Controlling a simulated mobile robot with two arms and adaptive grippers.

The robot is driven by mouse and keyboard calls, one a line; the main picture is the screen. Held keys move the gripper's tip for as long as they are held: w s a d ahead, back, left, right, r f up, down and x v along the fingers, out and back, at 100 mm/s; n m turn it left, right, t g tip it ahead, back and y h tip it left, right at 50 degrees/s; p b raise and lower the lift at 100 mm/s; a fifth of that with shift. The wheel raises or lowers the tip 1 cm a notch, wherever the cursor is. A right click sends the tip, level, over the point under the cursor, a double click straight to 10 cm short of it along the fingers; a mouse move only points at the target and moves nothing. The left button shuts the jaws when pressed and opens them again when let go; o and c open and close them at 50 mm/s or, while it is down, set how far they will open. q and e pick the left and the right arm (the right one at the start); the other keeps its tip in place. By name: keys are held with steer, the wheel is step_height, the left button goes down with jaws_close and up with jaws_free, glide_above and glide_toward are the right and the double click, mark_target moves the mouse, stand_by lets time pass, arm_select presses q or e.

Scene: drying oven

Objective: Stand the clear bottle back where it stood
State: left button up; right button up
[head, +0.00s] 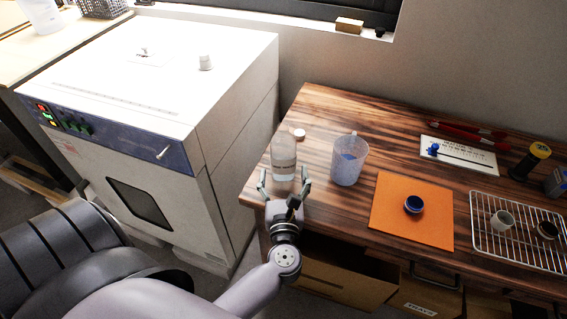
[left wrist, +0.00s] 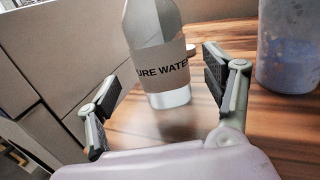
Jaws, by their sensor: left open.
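The clear bottle (head: 284,158) stands upright on the wooden table near its left edge. It has a label, which reads "URE WATE" in the left wrist view (left wrist: 160,65), where its top is cut off. My left gripper (head: 285,186) is at the front edge of the table, just in front of the bottle. Its fingers (left wrist: 158,98) are spread wide, with the bottle beyond and between them in the wrist view and no finger visibly touching it. My right gripper is not in view.
The drying oven (head: 190,75) stands left.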

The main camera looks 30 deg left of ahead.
arm_select(q)
steer(key=v, duration=0.5)
steer(key=shift+b, duration=0.4)
